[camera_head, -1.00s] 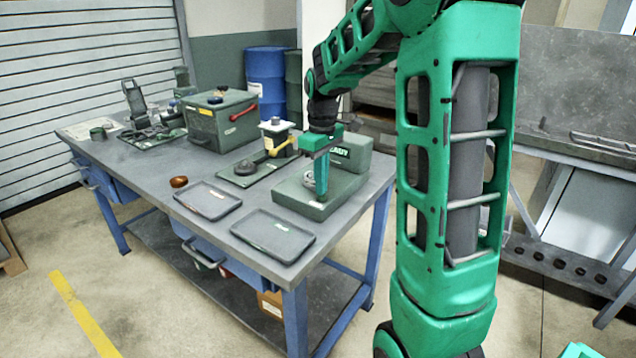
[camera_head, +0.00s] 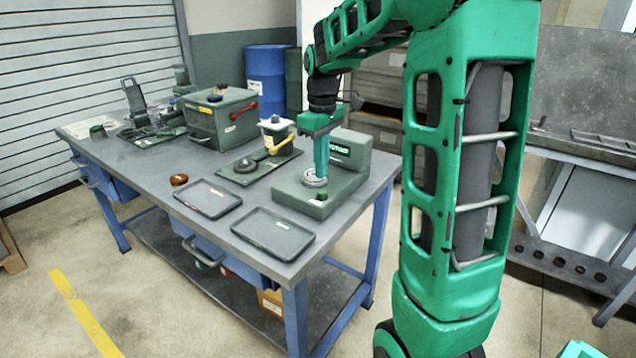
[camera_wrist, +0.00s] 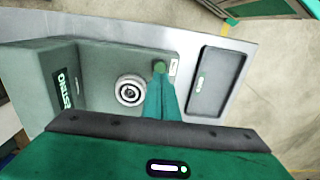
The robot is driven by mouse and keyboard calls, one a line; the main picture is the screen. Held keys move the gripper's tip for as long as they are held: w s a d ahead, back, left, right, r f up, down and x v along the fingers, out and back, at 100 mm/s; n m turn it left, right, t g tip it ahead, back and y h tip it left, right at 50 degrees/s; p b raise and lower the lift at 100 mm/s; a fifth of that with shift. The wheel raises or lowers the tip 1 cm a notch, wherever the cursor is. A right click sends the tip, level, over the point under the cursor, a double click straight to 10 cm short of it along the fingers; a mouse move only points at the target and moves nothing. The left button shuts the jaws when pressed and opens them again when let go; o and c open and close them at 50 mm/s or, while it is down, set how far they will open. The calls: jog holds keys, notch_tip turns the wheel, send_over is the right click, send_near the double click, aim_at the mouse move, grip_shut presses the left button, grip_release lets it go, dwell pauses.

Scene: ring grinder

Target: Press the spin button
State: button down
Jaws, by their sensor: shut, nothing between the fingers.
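The ring grinder (camera_head: 345,185) stands at the near right of the workbench, a green base with a raised housing (camera_head: 350,150) behind. A round metal disc (camera_head: 314,180) sits on its base and shows in the wrist view (camera_wrist: 130,90). A small green button (camera_wrist: 160,67) is beside the disc, near a white label; it looks dark in the head view (camera_head: 321,194). My gripper (camera_head: 321,176) is shut and empty, pointing down over the base near the disc. In the wrist view its fingertips (camera_wrist: 160,80) appear just short of the button. Height above the base is unclear.
Two shallow trays (camera_head: 272,232) (camera_head: 207,198) lie at the bench's front edge.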

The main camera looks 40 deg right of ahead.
aim_at(321, 192)
notch_tip(321, 192, up, 8)
jog(key=shift+s, duration=0.1)
dwell(1.2)
jog(key=s+a+f+m, duration=0.1)
jog(key=s+f+m, duration=0.2)
jog(key=s, duration=0.6)
jog(key=s+a+f+m, duration=0.1)
jog(key=s+f+m, duration=0.3)
jog(key=s, duration=0.6)
jog(key=s+f+m, duration=0.3)
jog(key=s+f, duration=0.3)
jog(key=s, duration=0.3)
jog(key=shift+s+a+f, duration=0.15)
jog(key=shift+s+a, duration=0.15)
jog(key=shift+a, duration=0.1)
jog(key=shift+w+f, duration=0.2)
jog(key=shift+w, duration=0.45)
dwell(2.5)
